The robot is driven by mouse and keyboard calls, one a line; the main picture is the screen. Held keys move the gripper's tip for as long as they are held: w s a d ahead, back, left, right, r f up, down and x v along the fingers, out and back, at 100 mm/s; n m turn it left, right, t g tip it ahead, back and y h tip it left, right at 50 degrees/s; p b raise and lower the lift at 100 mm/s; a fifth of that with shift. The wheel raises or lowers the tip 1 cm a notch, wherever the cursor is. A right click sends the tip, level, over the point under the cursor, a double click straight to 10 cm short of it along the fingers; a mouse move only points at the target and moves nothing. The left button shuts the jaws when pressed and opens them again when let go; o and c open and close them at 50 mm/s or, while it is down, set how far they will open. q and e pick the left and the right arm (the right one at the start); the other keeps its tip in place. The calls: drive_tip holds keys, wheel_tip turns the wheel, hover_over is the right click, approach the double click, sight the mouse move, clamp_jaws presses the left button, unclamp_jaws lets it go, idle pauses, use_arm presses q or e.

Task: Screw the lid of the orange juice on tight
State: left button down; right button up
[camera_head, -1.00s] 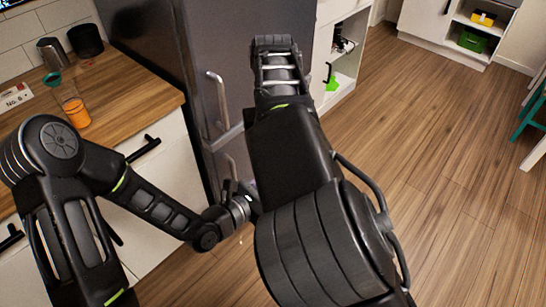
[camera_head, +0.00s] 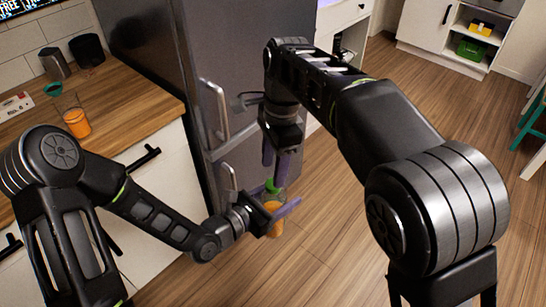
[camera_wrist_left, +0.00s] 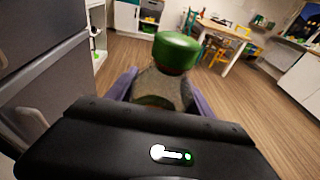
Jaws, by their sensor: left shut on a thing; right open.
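The orange juice bottle (camera_head: 272,218) is in front of the fridge in the head view, with orange liquid low in it. My left gripper (camera_head: 284,212) is shut around it, off the counter. Its green lid (camera_head: 272,187) is at the bottle's top; the left wrist view also shows the lid (camera_wrist_left: 175,52) over the neck. How tightly it sits cannot be told. My right gripper (camera_head: 275,165) is open, its purple fingers pointing down just above or beside the lid. Whether they touch it cannot be told. The left wrist view shows the left fingers on both sides of the bottle (camera_wrist_left: 160,88).
A second clear container (camera_head: 76,121) with orange liquid stands on the wooden counter (camera_head: 130,110) at left. Two dark cups (camera_head: 87,50) stand behind it. The dark fridge (camera_head: 160,50) is close behind the grippers. Wooden floor (camera_head: 420,130) is open at right.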

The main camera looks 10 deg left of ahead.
drive_tip(key=n, duration=0.6)
drive_tip(key=shift+a+r, duration=0.15)
drive_tip(key=shift+r, duration=0.25)
drive_tip(key=n, duration=0.5)
drive_tip(key=shift+s+a+r+n, duration=0.1)
drive_tip(key=shift+a+r+n, duration=0.05)
drive_tip(key=shift+r+n, duration=0.2)
drive_tip(key=n, duration=0.5)
drive_tip(key=shift+r+t, duration=0.1)
drive_tip(key=shift+t, duration=0.3)
drive_tip(key=n, duration=0.4)
drive_tip(key=shift+w+d+h, duration=0.2)
drive_tip(key=shift+w+h, duration=0.1)
drive_tip(key=shift+h, duration=0.1)
drive_tip(key=shift+n, duration=1.25)
drive_tip(key=shift+f, duration=4.05)
